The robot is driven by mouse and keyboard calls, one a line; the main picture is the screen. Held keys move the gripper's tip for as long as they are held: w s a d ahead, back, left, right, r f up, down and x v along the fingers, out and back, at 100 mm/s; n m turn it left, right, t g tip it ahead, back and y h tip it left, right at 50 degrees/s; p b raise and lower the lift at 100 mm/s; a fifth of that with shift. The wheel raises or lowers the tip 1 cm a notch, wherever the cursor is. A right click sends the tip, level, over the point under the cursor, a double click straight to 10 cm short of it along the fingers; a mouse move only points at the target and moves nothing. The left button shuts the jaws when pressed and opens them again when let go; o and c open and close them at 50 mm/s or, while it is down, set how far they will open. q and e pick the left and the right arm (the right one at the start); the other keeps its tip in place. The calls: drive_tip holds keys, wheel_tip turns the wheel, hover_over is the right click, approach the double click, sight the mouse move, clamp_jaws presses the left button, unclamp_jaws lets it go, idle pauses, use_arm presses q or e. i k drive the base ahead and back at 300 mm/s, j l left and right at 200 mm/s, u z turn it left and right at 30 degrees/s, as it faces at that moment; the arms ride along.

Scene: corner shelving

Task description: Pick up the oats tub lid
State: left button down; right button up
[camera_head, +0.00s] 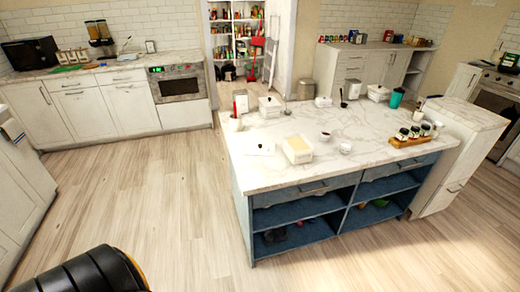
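A flat white piece with a small dark spot (260,148), which looks like a lid, lies on the marble top of the kitchen island at its front left. Just right of it stands an open white rectangular tub (297,150) with pale beige contents. The flat piece and the tub appear to be apart. No label is readable, so I cannot confirm that these are the oats tub and its lid.
The island (370,155) also holds a lidded white container (270,106), small bowls, a teal cup (396,98) and a wooden rack of jars (408,138). Open blue shelves (300,208) lie below. The wooden floor (160,200) left of the island is clear.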

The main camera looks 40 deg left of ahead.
sight(258, 148)
drive_tip(key=i+j, duration=0.15)
drive_tip(key=i, duration=0.45)
drive_tip(key=i+j, duration=0.1)
drive_tip(key=i, duration=0.55)
drive_tip(key=u, duration=1.2)
